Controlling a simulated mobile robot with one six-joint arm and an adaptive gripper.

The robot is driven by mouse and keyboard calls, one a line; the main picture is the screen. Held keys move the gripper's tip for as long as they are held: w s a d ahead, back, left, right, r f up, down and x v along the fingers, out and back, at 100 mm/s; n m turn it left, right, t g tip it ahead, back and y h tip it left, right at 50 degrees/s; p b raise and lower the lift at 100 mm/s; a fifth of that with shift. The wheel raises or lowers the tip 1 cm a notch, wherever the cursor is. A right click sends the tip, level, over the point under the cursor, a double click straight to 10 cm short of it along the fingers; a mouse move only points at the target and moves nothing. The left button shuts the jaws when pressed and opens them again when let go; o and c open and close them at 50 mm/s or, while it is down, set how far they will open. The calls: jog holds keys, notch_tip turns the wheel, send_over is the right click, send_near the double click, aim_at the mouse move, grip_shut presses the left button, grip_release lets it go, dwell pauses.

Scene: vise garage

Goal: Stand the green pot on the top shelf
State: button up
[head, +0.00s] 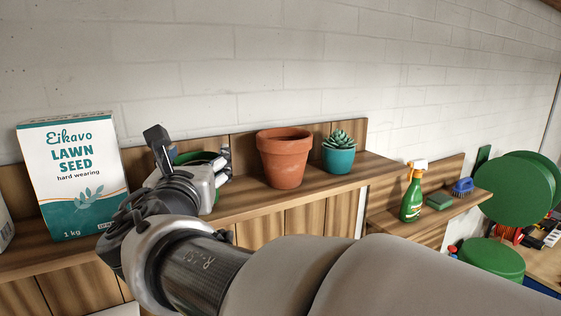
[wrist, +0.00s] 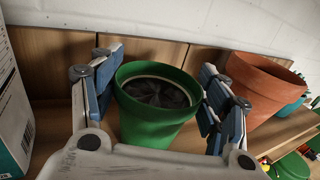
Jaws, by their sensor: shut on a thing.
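The green pot (wrist: 150,128) stands upright between the fingers of my gripper (wrist: 160,66) in the wrist view, with dark, ribbed insides showing. My gripper is shut on it, with blue pads at its left and right sides. In the head view the green pot (head: 194,157) is mostly hidden behind my gripper (head: 189,152); its rim and a strip of its side show. It is over the wooden top shelf (head: 250,205), between the lawn seed box and the terracotta pot. Whether its base touches the shelf is hidden.
The lawn seed box (head: 75,180) stands left of my gripper. The terracotta pot (head: 284,160) is close on the right, then a teal pot with a succulent (head: 339,158). A lower shelf at right holds a spray bottle (head: 412,195), a green sponge and a blue brush.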

jog(key=shift+f, duration=0.15)
jog(key=o, duration=1.3)
